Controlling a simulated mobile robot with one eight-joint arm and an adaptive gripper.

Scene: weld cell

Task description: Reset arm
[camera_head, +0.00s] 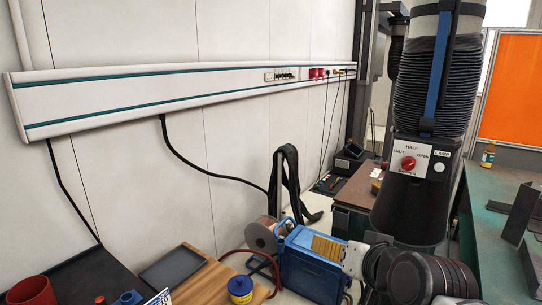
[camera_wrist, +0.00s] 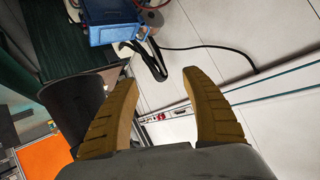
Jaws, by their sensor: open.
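My gripper (camera_wrist: 161,80) is open in the wrist view, with its two ribbed yellow-brown fingers spread apart and nothing between them. In the head view my gripper (camera_head: 328,248) shows at the lower right of centre, its yellow fingers in front of a blue machine (camera_head: 308,272). My arm reaches in from the lower right edge. The blue machine also shows at the top of the wrist view (camera_wrist: 112,22), beyond the fingers. I cannot tell from these views how close the fingers are to it.
A fume extraction hose (camera_head: 437,85) with a red knob hangs at the right, close to my arm. A green bench (camera_head: 492,225) runs along the right. A wooden board (camera_head: 215,285), a grey tray (camera_head: 173,267) and a red cup (camera_head: 28,291) are at the lower left. Cables hang from the wall rail (camera_head: 150,95).

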